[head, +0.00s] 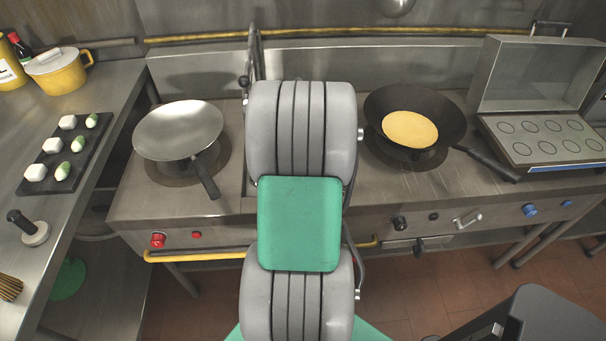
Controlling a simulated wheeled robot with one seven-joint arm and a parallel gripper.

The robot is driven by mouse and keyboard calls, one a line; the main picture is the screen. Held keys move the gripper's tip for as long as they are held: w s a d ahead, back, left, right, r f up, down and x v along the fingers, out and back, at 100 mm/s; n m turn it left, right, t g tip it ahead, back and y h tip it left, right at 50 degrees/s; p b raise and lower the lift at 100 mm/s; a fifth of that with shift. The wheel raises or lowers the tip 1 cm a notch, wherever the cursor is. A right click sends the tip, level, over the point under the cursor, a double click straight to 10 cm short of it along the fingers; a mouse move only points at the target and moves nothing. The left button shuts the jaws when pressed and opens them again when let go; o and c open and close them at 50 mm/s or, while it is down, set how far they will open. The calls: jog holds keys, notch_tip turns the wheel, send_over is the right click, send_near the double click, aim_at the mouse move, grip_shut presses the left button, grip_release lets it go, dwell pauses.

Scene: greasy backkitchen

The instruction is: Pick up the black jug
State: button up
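I see no black jug that I can make out in the head view. My grey arm with a green panel stands upright in the middle and hides part of the stove behind it. My gripper is not in view, so I cannot see whether it holds anything.
A steel wok (178,128) and a black wok (378,105) holding something yellow sit on the stove. A lidded hotplate (540,140) stands right. The left counter (85,205) bears a dark board (47,187) with small pieces, a yellow pot (58,76) and a black-handled press (35,235).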

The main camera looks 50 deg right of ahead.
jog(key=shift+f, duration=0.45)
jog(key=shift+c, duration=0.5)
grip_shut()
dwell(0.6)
